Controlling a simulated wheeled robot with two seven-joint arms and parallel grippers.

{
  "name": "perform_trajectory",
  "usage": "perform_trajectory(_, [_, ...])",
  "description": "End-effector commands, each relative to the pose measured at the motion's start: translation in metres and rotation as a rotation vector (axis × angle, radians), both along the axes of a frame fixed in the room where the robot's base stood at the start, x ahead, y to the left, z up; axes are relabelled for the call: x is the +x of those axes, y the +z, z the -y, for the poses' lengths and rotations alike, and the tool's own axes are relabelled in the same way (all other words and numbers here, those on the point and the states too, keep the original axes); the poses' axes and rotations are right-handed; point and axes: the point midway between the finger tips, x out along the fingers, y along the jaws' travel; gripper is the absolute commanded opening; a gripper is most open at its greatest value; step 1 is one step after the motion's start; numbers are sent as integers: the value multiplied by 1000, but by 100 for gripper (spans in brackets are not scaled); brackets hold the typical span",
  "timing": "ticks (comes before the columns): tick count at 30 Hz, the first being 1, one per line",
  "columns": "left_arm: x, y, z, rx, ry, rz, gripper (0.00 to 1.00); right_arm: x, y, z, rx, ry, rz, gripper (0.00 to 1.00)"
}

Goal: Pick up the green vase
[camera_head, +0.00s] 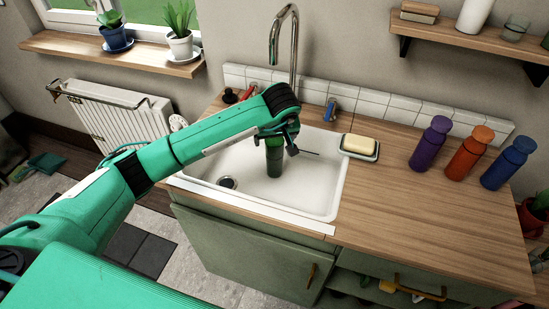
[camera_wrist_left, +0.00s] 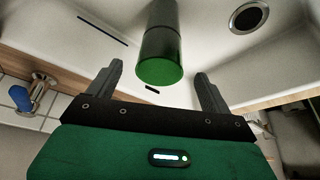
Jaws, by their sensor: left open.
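The green vase (camera_head: 274,162) is a dark green cylinder standing in the white sink basin (camera_head: 316,187), below my left gripper. Its upper part is partly hidden by the gripper in the head view. In the left wrist view the vase (camera_wrist_left: 161,45) shows a bright green round end facing the camera. My left gripper (camera_head: 275,143) is open above the vase. In the left wrist view the open fingers (camera_wrist_left: 159,72) stand either side of the line to the vase, with nothing between them. I cannot tell the exact gap to it. My right gripper is not in view.
A chrome tap (camera_head: 292,45) rises behind the sink. A soap dish (camera_head: 360,147) sits at its right edge. Purple (camera_head: 430,143), orange (camera_head: 470,152) and blue (camera_head: 508,163) bottles stand on the wooden counter (camera_head: 390,210). The counter's front is clear.

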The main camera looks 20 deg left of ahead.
Motion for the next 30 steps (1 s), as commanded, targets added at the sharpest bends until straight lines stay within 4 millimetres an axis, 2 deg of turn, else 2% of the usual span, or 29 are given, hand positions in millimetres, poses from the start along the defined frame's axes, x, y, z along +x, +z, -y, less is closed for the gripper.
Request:
perform_trajectory(4, [6,-17,-2,-2,1,-6,83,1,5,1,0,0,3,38])
perform_trajectory(9, [14,-37,-6,-2,0,-4,83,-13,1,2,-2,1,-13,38])
perform_trajectory(18, [16,-43,-8,-1,-1,-1,83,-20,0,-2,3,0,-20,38])
perform_trajectory(20, [16,-43,-8,-1,-1,-1,73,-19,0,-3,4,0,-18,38])
perform_trajectory(30, [16,-42,-8,-1,-1,-1,6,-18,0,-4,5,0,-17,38])
